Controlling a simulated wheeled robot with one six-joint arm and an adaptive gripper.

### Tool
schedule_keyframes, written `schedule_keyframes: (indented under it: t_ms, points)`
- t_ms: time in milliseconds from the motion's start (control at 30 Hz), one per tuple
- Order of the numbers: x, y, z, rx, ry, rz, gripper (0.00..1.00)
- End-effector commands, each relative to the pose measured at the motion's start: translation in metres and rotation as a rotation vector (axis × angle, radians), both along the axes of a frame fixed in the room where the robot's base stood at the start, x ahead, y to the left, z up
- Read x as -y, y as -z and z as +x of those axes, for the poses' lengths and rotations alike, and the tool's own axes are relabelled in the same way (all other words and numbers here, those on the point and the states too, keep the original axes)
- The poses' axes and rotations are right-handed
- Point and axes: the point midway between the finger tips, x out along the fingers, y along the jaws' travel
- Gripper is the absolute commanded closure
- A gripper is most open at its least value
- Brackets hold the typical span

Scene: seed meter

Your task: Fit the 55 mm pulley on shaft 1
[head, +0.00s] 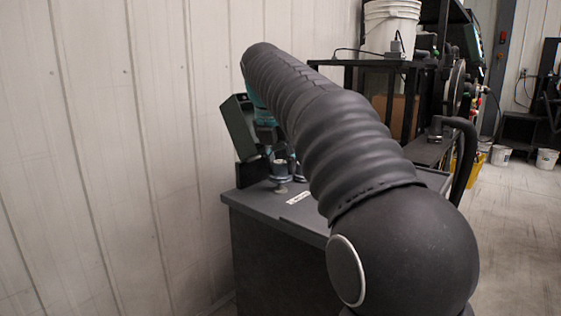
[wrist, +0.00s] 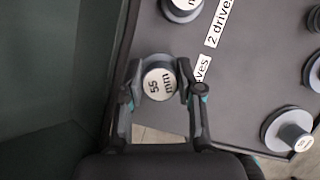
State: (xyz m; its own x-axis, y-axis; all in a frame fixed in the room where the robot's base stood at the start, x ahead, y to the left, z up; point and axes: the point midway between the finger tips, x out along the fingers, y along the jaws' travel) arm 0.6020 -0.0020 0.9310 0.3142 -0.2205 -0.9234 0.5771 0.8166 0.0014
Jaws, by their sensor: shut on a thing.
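In the wrist view, my gripper (wrist: 160,74) is shut on the 55 mm pulley (wrist: 158,86), a grey round part with a pale face marked "55 mm". One finger presses each side of it. The pulley is near the edge of the dark bench top (wrist: 150,35); its height above the bench is hard to tell. In the head view, my arm hides most of the gripper, and a grey cylindrical part (head: 281,170) shows below its end; I cannot tell whether this is the held pulley. I cannot make out shaft 1 in either view.
Other pulleys stand on the bench, at the top (wrist: 182,8) and lower right (wrist: 290,132) of the wrist view. A white label (wrist: 216,25) lies between them. A dark green panel (head: 240,127) rises at the bench's back left, near the pale wall (head: 130,150).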

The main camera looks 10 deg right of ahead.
Motion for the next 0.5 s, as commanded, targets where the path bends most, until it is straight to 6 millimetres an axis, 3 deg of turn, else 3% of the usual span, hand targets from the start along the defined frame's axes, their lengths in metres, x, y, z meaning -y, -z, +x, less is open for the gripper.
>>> schedule_keyframes:
  t_ms: [500]
  points:
    - [0.0001,0.0070,-0.0001,0.000,0.000,0.000,1.00]
